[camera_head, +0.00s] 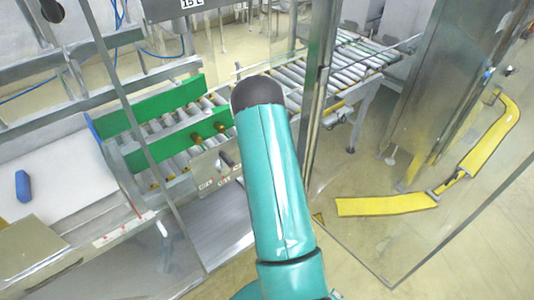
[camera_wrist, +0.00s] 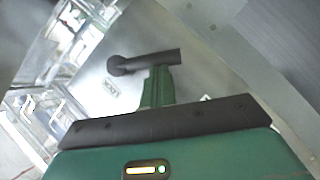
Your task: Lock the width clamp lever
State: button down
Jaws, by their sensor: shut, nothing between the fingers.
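In the wrist view a dark lever (camera_wrist: 145,60) with a round hub at its left end lies across a grey metal panel (camera_wrist: 205,75), pointing right. A small white label (camera_wrist: 110,87) is on the panel below the hub. My gripper (camera_wrist: 160,70) is shut and empty, its green fingers just below the middle of the lever. They overlap it in the picture; I cannot tell whether they touch. In the head view a small dark lever (camera_head: 226,158) shows on a labelled panel beside my arm. My gripper is hidden there.
Green side guides (camera_head: 160,107) flank a roller conveyor (camera_head: 300,70) behind my arm. A metal post (camera_head: 318,100) stands close to my arm's right. A clear panel and a yellow curved strip (camera_head: 385,206) are at right. A blue object (camera_head: 22,186) lies on the white surface at left.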

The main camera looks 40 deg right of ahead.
jog(key=shift+s+d+f+n+t+h, duration=0.1)
jog(key=shift+d+f+n+t+h, duration=0.4)
jog(key=shift+n, duration=0.45)
jog(key=shift+w+d+f+n+t+h, duration=0.1)
jog(key=shift+d+f+n+t+h, duration=0.2)
jog(key=shift+d+f+n+h, duration=0.45)
jog(key=shift+s+d+f+n+t+h, duration=0.15)
jog(key=shift+f+n+t+h, duration=0.25)
jog(key=shift+n, duration=0.7)
